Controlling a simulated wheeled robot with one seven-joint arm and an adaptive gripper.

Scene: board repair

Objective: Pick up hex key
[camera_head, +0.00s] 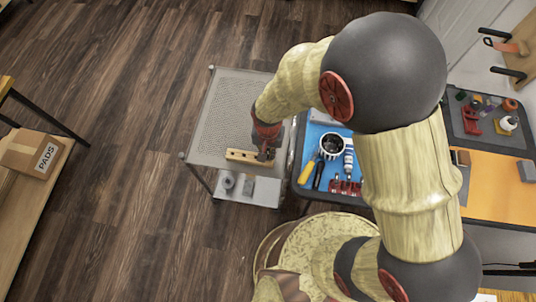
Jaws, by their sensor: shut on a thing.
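A light wooden block (240,155) with dark holes along it lies on the front part of a grey perforated cart top. My gripper (263,155) points down at the right half of this block, close above it or touching it; I cannot tell which. Its jaws are shut on a small, dark, thin thing at the block, most likely the hex key. The hex key's shape is too small to make out and is mostly hidden by the fingers.
The perforated cart (232,100) is otherwise clear, with a lower shelf (262,191) holding small grey items. To the right, a blue mat (309,140) carries a cup of bits, a yellow-handled tool and red parts. A cardboard box (30,153) sits on a bench at far left.

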